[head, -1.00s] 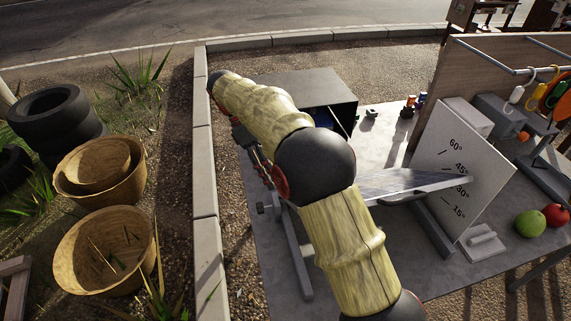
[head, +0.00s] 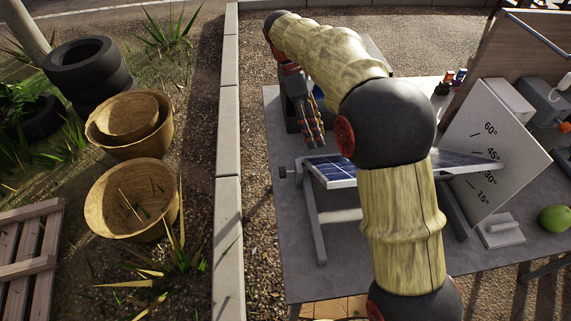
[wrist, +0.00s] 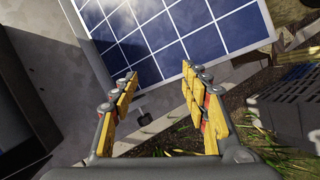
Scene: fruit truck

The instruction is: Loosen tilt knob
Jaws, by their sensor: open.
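The tilt knob (head: 283,172) is a small dark knob at the left end of the solar panel's axis, on the grey stand (head: 313,215). The blue gridded panel (head: 335,171) is tilted, and my arm hides part of it. My gripper (head: 314,137) points down above the panel's left edge, a little up and right of the knob in the head view. In the wrist view, my open, empty gripper (wrist: 158,80) has its fingers apart in front of the panel (wrist: 170,38). A small dark part, apparently the knob (wrist: 142,117), shows between the fingers, apart from them.
The angle board (head: 493,150) stands right of the panel, marked 15° to 60°. A green fruit (head: 555,218) lies on the grey table (head: 345,260). Baskets (head: 130,200), tyres (head: 85,65) and a pallet (head: 30,250) are on the ground left of the kerb.

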